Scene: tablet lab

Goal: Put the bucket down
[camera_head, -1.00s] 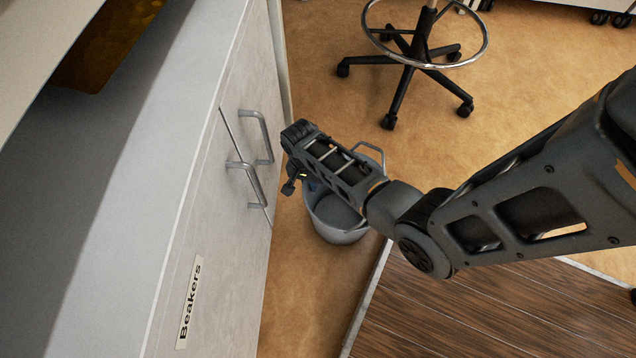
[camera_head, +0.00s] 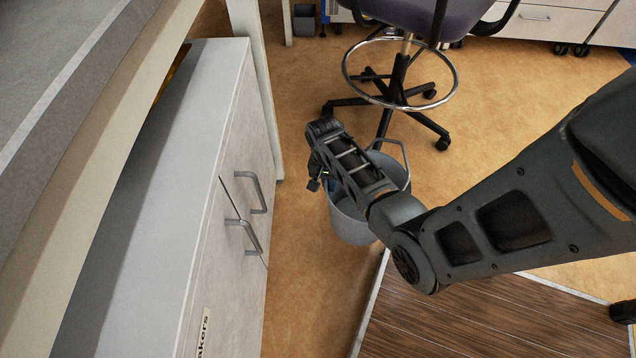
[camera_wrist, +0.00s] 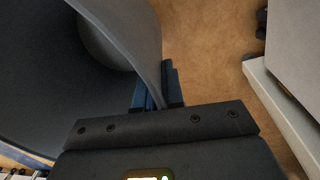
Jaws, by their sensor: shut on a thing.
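The grey bucket (camera_head: 352,222) is in the middle of the head view, partly hidden behind my forearm and wrist. Its handle (camera_head: 404,152) shows as a thin loop at its right side. My gripper (camera_head: 314,176) is at the bucket's left rim. In the wrist view my gripper (camera_wrist: 157,92) is shut on the bucket's thin wall, with a blue-grey finger on either side. The bucket (camera_wrist: 50,75) fills the left of that view. I cannot tell whether its base touches the floor.
A pale cabinet (camera_head: 215,260) with metal handles stands close on the left. A wheeled stool (camera_head: 400,75) stands just behind the bucket. Tan floor (camera_head: 510,160) is clear to the right. A dark wood-like panel (camera_head: 450,318) lies at the front right.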

